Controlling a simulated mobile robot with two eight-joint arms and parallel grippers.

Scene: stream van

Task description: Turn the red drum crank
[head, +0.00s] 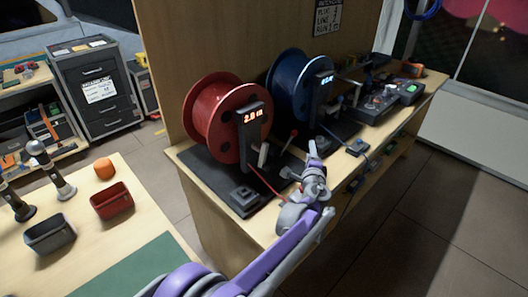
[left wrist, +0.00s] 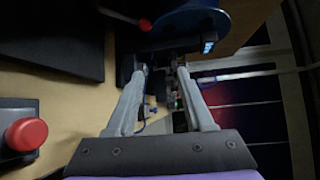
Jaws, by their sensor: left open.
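The red drum (head: 222,115) stands on a dark base on the wooden bench, with a post display (head: 253,115) that reads about 2.0 m. A pale grip (head: 263,153) shows at the foot of its post; I cannot tell if it is the crank's handle. A red-tipped lever (head: 291,135) stands to its right, and a red knob on a rod shows in the left wrist view (left wrist: 145,25). My left gripper (head: 314,150) is right of the red drum, near the bench's front edge. Its fingers (left wrist: 161,70) are apart with nothing held between them. My right gripper is out of view.
A blue drum (head: 293,85) stands right of the red one. Control boxes (head: 375,105) fill the bench's far end. A red button (left wrist: 25,133) shows at the wrist view's left. A table with a red bin (head: 112,202) is at left. Floor is clear at right.

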